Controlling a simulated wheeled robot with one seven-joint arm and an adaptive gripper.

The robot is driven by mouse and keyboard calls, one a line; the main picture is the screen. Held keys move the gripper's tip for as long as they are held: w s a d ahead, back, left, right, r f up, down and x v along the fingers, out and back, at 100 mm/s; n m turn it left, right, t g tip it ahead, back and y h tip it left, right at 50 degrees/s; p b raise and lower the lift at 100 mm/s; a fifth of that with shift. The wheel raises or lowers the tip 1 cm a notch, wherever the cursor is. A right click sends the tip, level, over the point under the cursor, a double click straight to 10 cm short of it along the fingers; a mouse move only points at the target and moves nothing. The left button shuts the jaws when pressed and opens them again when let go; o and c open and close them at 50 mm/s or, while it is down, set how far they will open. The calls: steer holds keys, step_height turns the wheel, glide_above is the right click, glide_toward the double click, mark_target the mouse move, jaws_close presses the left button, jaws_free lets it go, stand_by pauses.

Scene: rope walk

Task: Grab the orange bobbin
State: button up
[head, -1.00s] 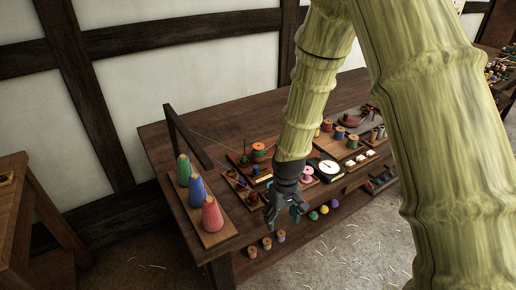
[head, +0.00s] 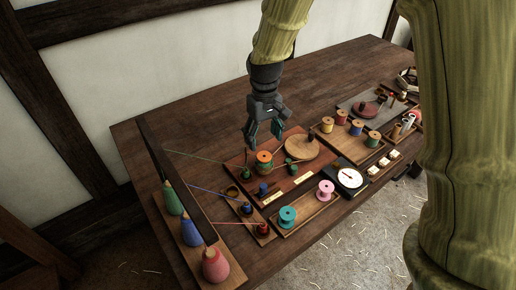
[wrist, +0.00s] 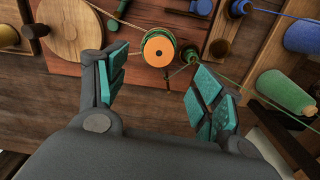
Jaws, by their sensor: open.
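The orange bobbin (head: 264,157) stands upright on a reddish-brown board (head: 293,184), with green below its orange top. In the wrist view its round orange top (wrist: 158,48), with a small centre hole and a green rim around it, lies ahead of and between the fingers. My gripper (head: 263,136) is open and empty, just above and behind the bobbin in the head view. In the wrist view the teal-padded fingers of my gripper (wrist: 156,64) are spread wide and do not appear to touch the bobbin.
A wooden disc (head: 301,147) lies right of the bobbin. Small green spools (head: 291,168) and taut threads are close by. Thread cones (head: 190,231) stand at the left end. A white dial (head: 349,178) and a pink spool (head: 325,190) sit in front. The back left tabletop is clear.

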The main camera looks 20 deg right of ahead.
mark_target(264, 156)
steer(key=shift+s+f, duration=0.1)
steer(key=shift+f, duration=0.15)
steer(key=shift+s+f+p, duration=0.3)
steer(key=shift+s+f, duration=0.65)
steer(key=shift+s, duration=0.15)
steer(key=shift+d+f, duration=0.1)
steer(key=shift+f, duration=0.15)
steer(key=shift+w+f, duration=1)
steer(key=shift+f, duration=0.2)
steer(key=shift+s+f+p, duration=0.3)
steer(key=shift+s+p, duration=0.05)
steer(key=shift+p, duration=0.1)
steer(key=f, duration=0.1)
steer(key=w+f, duration=0.1)
steer(key=f, duration=0.1)
steer(key=shift+d+p, duration=0.1)
steer(key=shift+p, duration=0.25)
steer(key=shift+f, duration=0.3)
steer(key=shift+s+f, duration=0.1)
steer(key=shift+s, duration=0.15)
steer(key=shift+f, duration=0.1)
